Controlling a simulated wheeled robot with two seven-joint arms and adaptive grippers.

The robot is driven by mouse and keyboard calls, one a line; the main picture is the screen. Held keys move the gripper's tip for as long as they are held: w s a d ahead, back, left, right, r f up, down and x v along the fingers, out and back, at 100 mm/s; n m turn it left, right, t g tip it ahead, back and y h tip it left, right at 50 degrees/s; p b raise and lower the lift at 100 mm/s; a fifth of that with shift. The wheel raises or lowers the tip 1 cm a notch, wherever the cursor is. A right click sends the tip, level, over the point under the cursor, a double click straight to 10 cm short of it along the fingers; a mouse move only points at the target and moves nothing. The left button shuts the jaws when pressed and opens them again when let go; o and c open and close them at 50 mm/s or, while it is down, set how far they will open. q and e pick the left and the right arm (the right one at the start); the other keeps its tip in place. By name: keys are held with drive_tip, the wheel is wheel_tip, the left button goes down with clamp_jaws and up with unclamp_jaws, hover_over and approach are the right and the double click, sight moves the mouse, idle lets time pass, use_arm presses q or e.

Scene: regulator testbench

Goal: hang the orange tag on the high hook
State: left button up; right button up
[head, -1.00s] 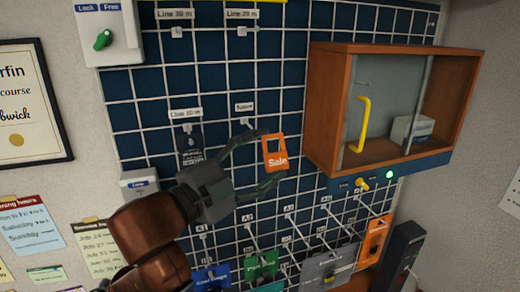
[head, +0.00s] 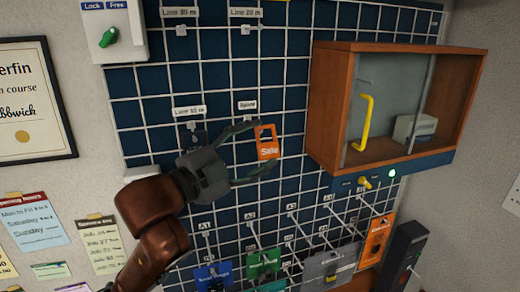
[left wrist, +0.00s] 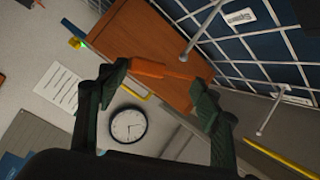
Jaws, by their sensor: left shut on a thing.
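The orange tag (head: 267,150), marked "Sale" and with a cut-out near its top, is in my left gripper (head: 260,150). The gripper is shut on it, one finger above and one below in the head view. In the left wrist view the tag (left wrist: 165,71) shows as a thin orange strip between the fingertips. It is in front of the wall grid, just below and right of the hook labelled "Spare" (head: 247,118); I cannot tell the depth gap. Two upper hooks (head: 181,30) (head: 246,30) hang under "Line" labels. My right gripper is not in view.
A wooden cabinet (head: 390,50) with a yellow handle (head: 363,122) juts out right of the tag. A dark tag hangs at the left "Line" hook, partly behind my gripper. Below, long pegs carry several tags, including another orange one (head: 377,240).

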use_arm(q)
drive_tip(key=w, duration=0.1)
drive_tip(key=w+a, duration=0.1)
drive_tip(key=w, duration=0.1)
drive_tip(key=w+f, duration=0.1)
drive_tip(key=shift+w+a, duration=0.2)
drive_tip(key=shift+a, duration=0.05)
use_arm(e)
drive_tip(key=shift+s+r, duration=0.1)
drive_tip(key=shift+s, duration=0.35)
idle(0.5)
use_arm(q)
drive_tip(key=o, duration=1.1)
drive_tip(key=shift+s, duration=0.1)
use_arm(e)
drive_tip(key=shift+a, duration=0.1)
